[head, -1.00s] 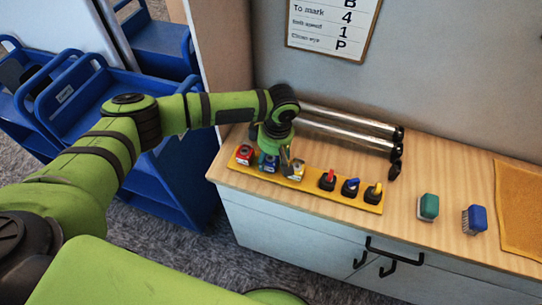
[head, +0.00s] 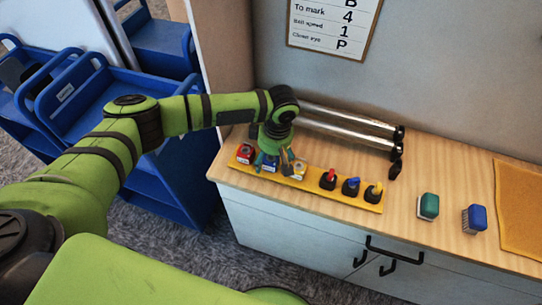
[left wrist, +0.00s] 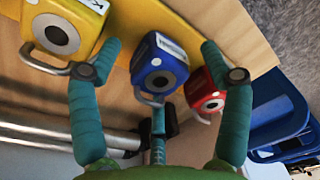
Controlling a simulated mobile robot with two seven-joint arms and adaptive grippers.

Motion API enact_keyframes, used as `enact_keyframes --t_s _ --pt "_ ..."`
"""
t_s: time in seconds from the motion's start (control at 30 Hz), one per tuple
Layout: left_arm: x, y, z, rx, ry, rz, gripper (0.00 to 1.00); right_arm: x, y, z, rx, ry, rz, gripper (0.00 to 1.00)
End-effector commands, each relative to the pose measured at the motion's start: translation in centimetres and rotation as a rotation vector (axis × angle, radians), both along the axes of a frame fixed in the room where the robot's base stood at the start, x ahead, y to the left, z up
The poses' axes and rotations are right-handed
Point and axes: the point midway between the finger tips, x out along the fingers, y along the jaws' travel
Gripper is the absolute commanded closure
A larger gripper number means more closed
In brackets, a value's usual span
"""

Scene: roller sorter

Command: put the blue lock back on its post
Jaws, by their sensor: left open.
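The blue lock (head: 269,164) is at the left part of a yellow board (head: 313,187) on the wooden counter, between a red lock (head: 245,154) and a yellow-and-white lock (head: 298,171). In the left wrist view the blue lock (left wrist: 160,62) shows its dark round face and a metal shackle. My left gripper (head: 275,162) is over it, open, with one teal finger on each side and gaps between fingers and lock. The red lock (left wrist: 206,98) and yellow lock (left wrist: 62,33) lie outside the fingers. I cannot tell whether a post passes through the shackle. My right gripper is not in view.
Three black blocks with red, blue and yellow handles (head: 351,186) stand on the board's right part. Metal rollers (head: 350,125) lie behind. A green brush (head: 428,206) and a blue brush (head: 474,218) are further right. Blue carts (head: 165,140) stand left of the counter.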

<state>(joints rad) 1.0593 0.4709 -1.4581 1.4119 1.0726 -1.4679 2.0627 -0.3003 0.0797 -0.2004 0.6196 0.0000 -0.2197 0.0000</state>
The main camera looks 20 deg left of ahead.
Motion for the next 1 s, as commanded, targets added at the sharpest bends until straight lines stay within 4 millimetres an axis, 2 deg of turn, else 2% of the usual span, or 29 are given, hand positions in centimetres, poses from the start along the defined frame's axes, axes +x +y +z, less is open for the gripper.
enact_keyframes --t_s 0.17,0.5,0.7,1.0 --pt "0.0 -0.3 1.1 -0.006 0.0 -0.003 0.2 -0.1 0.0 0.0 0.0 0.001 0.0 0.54" --pt "0.0 -0.9 7.9 -0.004 -0.002 -0.002 0.2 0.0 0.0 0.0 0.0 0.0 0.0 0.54" --pt "0.0 -1.1 10.9 -0.002 -0.002 0.0 0.2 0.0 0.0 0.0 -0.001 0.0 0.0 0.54" --pt "-0.1 -1.2 12.0 -0.001 0.0 0.0 0.2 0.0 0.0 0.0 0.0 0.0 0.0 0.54"
